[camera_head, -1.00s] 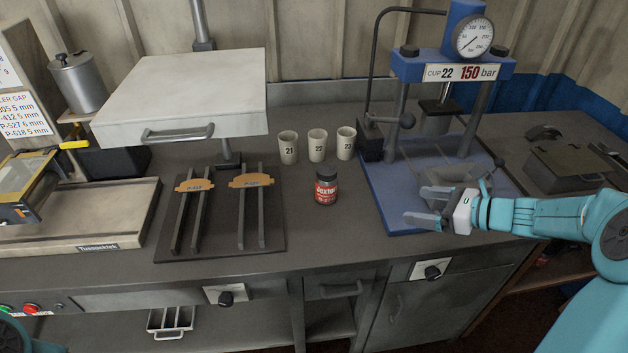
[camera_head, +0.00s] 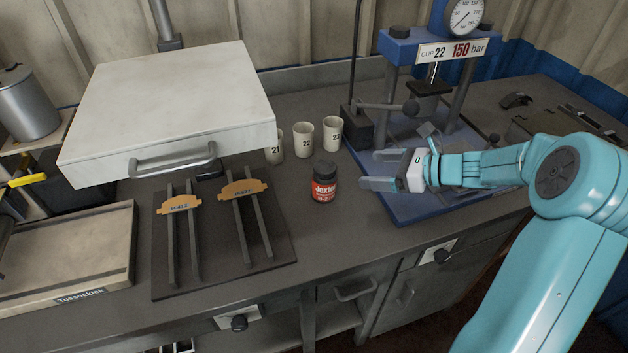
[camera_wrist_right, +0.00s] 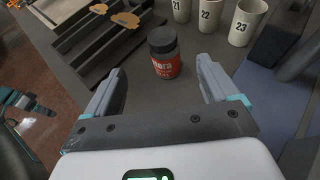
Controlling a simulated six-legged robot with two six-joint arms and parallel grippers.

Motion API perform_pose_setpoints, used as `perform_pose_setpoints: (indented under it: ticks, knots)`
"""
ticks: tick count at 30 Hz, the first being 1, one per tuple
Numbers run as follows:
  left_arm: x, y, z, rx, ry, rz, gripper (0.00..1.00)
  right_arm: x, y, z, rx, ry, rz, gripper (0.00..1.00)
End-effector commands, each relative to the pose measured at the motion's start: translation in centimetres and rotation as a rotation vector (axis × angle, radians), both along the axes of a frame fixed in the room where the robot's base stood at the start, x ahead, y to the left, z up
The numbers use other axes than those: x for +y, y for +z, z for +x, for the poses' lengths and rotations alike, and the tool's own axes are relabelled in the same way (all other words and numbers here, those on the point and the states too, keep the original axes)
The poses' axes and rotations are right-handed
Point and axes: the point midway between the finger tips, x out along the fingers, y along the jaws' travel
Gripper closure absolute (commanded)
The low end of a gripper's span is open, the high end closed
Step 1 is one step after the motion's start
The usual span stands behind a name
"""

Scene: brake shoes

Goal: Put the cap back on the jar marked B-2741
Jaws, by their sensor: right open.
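A small dark jar (camera_head: 323,190) with a red label stands upright on the grey bench, right of the rack with the orange-brown shoes. Its code is only partly readable, starting "B-2". No separate cap can be made out. My right gripper (camera_head: 400,160) is open and empty, to the right of the jar and apart from it, over the edge of the blue press base. In the right wrist view the jar (camera_wrist_right: 166,62) shows beyond and between the open fingers (camera_wrist_right: 160,85).
Cups marked 21 (camera_head: 274,148), 22 (camera_head: 303,141) and 23 (camera_head: 332,134) stand behind the jar. The blue press (camera_head: 400,46) rises at right. A pale hinged plate with a handle (camera_head: 170,110) overhangs the dark rack (camera_head: 215,262). Bench in front of the jar is clear.

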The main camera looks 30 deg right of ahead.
Motion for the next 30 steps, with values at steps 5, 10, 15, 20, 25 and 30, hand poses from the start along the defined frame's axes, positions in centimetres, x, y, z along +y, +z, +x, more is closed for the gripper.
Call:
perform_pose_setpoints:
  ticks: [5, 10, 15, 20, 25, 30]
  knots:
    - [0.0, 0.0, 0.0, 0.0, 0.0, 0.0, 0.0, -0.2, 0.0, -0.4, 0.0, -0.001, 0.0, 0.12]
    - [0.0, 0.0, 0.0, 0.0, 0.0, 0.0, 0.0, -0.4, 0.0, -0.6, 0.0, -0.002, 0.0, 0.12]
    - [0.0, 0.1, 0.0, 0.0, 0.0, 0.0, 0.0, 0.1, -0.3, 0.0, 0.001, 0.001, 0.001, 0.12]
    - [0.0, 0.4, 0.0, 0.0, 0.0, 0.0, 0.0, 1.7, -1.5, 2.6, 0.001, 0.004, 0.003, 0.12]
    - [0.0, 0.8, 0.0, 0.0, 0.0, 0.0, 0.0, 3.6, -2.9, 5.7, 0.001, 0.003, 0.002, 0.12]
    - [0.0, 1.0, 0.0, 0.0, 0.0, 0.0, 0.0, 4.9, -4.0, 7.9, 0.001, 0.002, 0.002, 0.12]
